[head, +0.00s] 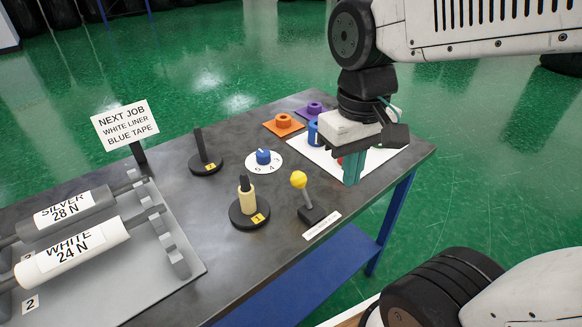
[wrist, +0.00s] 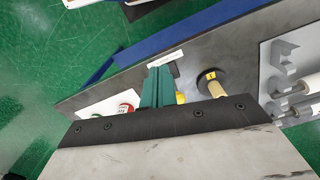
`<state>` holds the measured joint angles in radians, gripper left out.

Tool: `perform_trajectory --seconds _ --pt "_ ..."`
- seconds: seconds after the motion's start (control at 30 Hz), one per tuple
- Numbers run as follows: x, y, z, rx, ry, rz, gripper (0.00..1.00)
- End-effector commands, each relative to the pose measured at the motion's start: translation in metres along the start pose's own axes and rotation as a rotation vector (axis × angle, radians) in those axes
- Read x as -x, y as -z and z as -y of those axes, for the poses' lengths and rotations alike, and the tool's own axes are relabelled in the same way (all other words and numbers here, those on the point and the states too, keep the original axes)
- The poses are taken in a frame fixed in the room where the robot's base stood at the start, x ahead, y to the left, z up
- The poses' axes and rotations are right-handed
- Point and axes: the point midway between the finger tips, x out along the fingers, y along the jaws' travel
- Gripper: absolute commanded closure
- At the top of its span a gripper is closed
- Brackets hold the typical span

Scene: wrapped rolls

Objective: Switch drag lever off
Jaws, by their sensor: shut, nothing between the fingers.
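The lever has a yellow ball knob (head: 299,180) on a grey stem over a dark block base (head: 312,215). It stands near the table's front edge, its stem tilted to the left in the head view. A small white label (head: 322,226) lies in front; its text is too small to read. My gripper (head: 353,172), with teal fingers, is shut and empty, above the table to the right of the lever and apart from it. In the wrist view the fingers (wrist: 157,88) partly hide the lever, and its yellow knob (wrist: 181,97) shows beside them.
A dark post with a cream roll (head: 246,203) stands left of the lever, with an empty post (head: 201,152) behind. A white panel (head: 386,156) lies beneath my gripper. A roll rack (head: 190,283) is at left.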

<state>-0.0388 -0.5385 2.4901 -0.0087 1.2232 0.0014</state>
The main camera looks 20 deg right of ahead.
Motion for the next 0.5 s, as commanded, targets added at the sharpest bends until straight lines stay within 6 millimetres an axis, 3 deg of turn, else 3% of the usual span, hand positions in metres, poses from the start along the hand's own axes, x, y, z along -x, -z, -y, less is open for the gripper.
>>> perform_trajectory --seconds 0.5 --pt "-0.032 0.143 0.019 0.069 -0.041 0.149 1.00"
